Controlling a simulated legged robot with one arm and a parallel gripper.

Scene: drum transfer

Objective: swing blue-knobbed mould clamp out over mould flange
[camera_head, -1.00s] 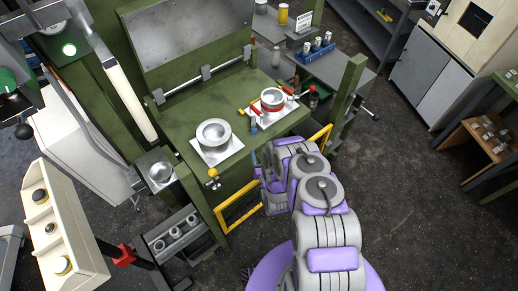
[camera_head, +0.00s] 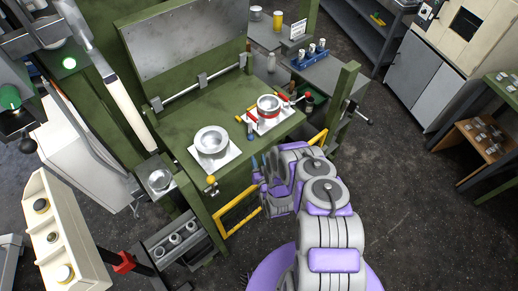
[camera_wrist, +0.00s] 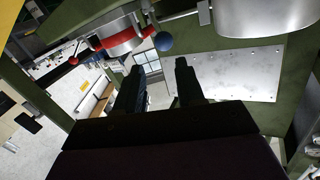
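The mould (camera_head: 268,108) is a metal bowl with a red ring, on a light plate at the right of the green bench. The clamp's blue knob (camera_head: 250,134) is at the mould's near left side; it shows as a ball in the wrist view (camera_wrist: 163,41). A red-knobbed clamp is also at the mould, its red knob (camera_wrist: 73,60) at the left in the wrist view. My gripper (camera_wrist: 158,68) is open and empty, its two dark fingers apart. The blue knob is just beyond the fingertips, with no visible contact. The clamp's pivot is hard to make out.
A larger metal bowl (camera_head: 211,141) stands on a plate left of the mould. Yellow frames (camera_head: 240,210) edge the bench front near my arm. A green post (camera_head: 341,105) stands at the right. Bench surface between the bowls is clear.

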